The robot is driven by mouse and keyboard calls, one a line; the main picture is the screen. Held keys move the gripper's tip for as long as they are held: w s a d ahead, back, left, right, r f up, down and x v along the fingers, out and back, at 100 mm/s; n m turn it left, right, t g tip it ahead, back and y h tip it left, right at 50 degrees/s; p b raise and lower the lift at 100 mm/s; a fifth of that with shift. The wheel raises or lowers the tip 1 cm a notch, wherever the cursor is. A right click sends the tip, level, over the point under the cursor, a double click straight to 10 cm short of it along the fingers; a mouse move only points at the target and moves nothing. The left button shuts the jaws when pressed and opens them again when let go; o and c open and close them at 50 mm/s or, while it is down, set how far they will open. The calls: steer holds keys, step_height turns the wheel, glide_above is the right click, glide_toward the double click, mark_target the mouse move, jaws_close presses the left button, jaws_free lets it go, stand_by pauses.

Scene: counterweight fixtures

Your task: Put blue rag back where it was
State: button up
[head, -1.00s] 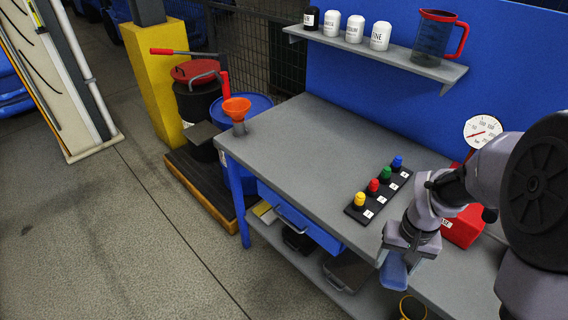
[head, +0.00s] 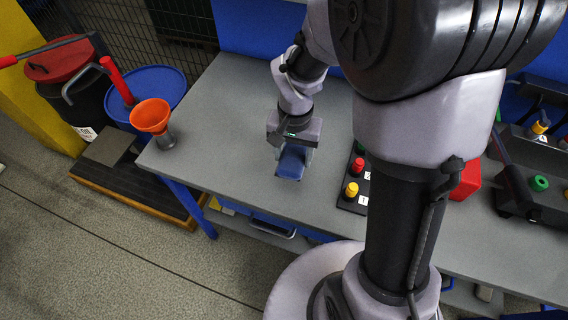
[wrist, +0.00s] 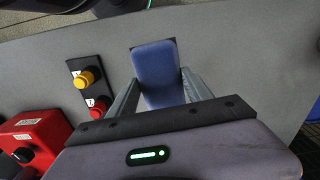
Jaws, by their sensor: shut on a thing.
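The blue rag (head: 291,162) hangs below my gripper (head: 292,150), over the grey workbench (head: 225,115). In the wrist view the blue rag (wrist: 157,70) sits between the two fingers of my gripper (wrist: 160,92), which are shut on it. It looks like a flat, folded blue pad with a dark edge at its far end. I cannot tell whether its lower end touches the bench top.
A black strip with coloured knobs (head: 352,189) lies just right of the rag. An orange funnel (head: 150,116) stands at the bench's left end. A red box (wrist: 35,140) shows in the wrist view. The bench between funnel and rag is clear.

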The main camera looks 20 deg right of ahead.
steer(key=shift+s+r+m, duration=0.2)
steer(key=shift+s+m, duration=0.2)
step_height(320, 180, down, 10)
steer(key=b, duration=0.4)
steer(key=shift+a+r, duration=0.1)
steer(key=shift+r, duration=0.1)
steer(key=shift+f+b, duration=0.2)
steer(key=shift+b, duration=0.1)
steer(key=o, duration=1.5)
steer(key=shift+c, duration=0.2)
steer(key=shift+r, duration=0.1)
